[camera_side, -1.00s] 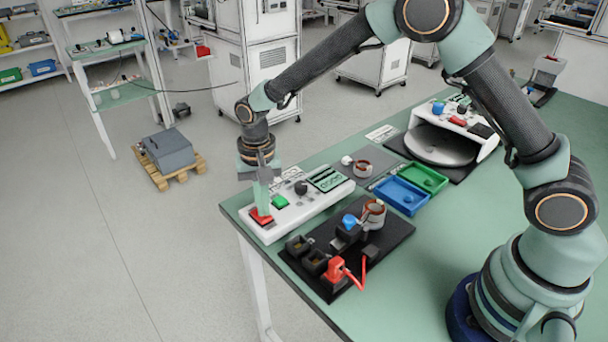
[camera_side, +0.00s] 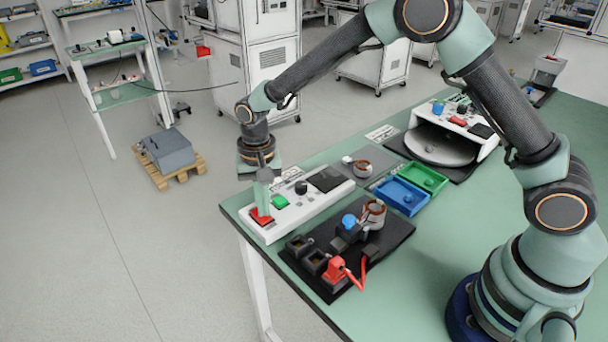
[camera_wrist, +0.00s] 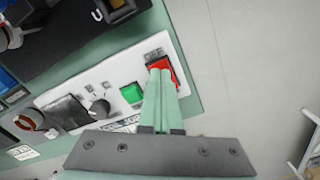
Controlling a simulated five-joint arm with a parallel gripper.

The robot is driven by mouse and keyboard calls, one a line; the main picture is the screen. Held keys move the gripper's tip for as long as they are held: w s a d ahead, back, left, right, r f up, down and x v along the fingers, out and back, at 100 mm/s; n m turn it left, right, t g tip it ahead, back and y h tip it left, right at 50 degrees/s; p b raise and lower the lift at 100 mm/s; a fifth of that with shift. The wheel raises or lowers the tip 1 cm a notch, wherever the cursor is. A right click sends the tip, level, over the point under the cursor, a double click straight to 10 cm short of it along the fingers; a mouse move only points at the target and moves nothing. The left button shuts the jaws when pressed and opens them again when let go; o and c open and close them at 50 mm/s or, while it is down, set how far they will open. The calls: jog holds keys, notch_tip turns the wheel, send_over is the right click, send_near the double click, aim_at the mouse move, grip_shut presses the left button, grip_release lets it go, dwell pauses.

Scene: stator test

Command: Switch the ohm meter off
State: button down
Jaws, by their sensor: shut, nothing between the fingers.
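The ohm meter (camera_side: 290,213) is a white box near the table's left edge. It carries a red button (camera_side: 261,221), a green button (camera_side: 280,202), a black knob (camera_side: 301,188) and a dark, blank display (camera_side: 327,179). My gripper (camera_side: 263,209) is shut and empty, pointing down with its fingertips at the red button. In the wrist view the fingertips (camera_wrist: 160,74) overlap the red button (camera_wrist: 171,72) and hide part of it; the green button (camera_wrist: 132,93) is clear beside them. I cannot tell whether the tips press the button.
A black board (camera_side: 340,285) with sockets, a red plug (camera_side: 337,268) and a copper-wound stator (camera_side: 373,212) lies in front of the meter. Blue (camera_side: 401,208) and green (camera_side: 441,183) trays stand to the right. The front right tabletop is clear.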

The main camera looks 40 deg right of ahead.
jog(key=shift+r, duration=3.1)
jog(key=s+d+r+n+t, duration=0.1)
jog(key=s+d+r, duration=0.25)
jog(key=r, duration=0.25)
jog(key=s+d+r+n+t, duration=0.2)
jog(key=d+r, duration=0.3)
jog(key=s+d+r+n+t, duration=0.2)
jog(key=s+d, duration=0.5)
jog(key=s, duration=0.4)
jog(key=shift+d+r+n+t, duration=0.25)
jog(key=shift+r+n+t, duration=0.05)
jog(key=shift+r+n, duration=0.25)
